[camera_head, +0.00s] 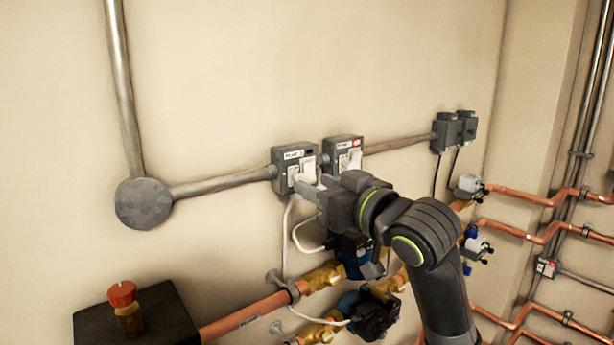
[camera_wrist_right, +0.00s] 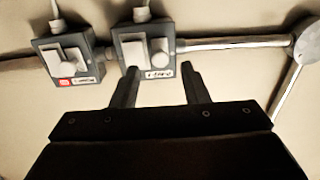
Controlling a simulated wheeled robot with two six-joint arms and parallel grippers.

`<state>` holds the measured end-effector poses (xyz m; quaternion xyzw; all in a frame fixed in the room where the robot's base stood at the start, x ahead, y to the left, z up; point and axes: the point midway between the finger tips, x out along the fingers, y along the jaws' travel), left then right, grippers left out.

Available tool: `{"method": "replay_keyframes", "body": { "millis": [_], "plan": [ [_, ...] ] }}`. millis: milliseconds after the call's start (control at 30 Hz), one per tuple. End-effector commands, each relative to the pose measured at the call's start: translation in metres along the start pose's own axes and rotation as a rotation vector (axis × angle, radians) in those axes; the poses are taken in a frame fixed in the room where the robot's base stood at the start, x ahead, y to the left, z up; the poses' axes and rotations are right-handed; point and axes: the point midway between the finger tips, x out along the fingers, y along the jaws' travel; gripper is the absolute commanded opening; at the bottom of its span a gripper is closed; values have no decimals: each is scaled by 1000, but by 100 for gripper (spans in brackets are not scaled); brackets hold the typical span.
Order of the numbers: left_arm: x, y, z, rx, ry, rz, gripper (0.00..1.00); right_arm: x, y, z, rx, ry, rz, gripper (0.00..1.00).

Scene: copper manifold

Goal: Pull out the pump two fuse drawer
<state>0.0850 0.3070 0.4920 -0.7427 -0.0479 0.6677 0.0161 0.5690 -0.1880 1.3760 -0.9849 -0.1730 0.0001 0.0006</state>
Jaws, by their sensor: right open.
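Two grey switch boxes with white fronts are on the wall: a left box (camera_head: 295,168) and a right box (camera_head: 343,154) with a red mark. Their labels are too blurred to tell which is pump two. In the right wrist view, the box without red (camera_wrist_right: 143,52) carries a white rectangular part (camera_wrist_right: 133,54) and a smaller rounded white part (camera_wrist_right: 160,55); I cannot tell which is the fuse drawer. My right gripper (camera_head: 308,187) is open in front of the left box, its fingers (camera_wrist_right: 157,78) apart with nothing between them. Contact is unclear. My left gripper is out of view.
Grey conduit (camera_head: 220,185) runs between a round junction box (camera_head: 143,203) and the switch boxes. Dark boxes (camera_head: 455,131) are at the right. Copper pipes (camera_head: 245,314), pumps and white cables lie below. The wall above is clear.

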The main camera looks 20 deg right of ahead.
Motion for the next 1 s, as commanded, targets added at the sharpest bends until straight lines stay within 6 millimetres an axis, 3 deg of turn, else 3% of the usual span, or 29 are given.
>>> {"method": "replay_keyframes", "body": {
  "millis": [233, 633, 933, 1000],
  "plan": [
    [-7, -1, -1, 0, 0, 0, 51, 30, 0, -1, 1, 0, -1, 41],
    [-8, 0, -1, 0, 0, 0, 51, 36, 0, 0, -2, 0, 0, 41],
    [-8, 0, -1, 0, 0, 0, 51, 36, 0, 0, -1, 0, 0, 2],
    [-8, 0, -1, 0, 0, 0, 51, 36, 0, 0, -1, 0, 0, 0]
  ]
}}
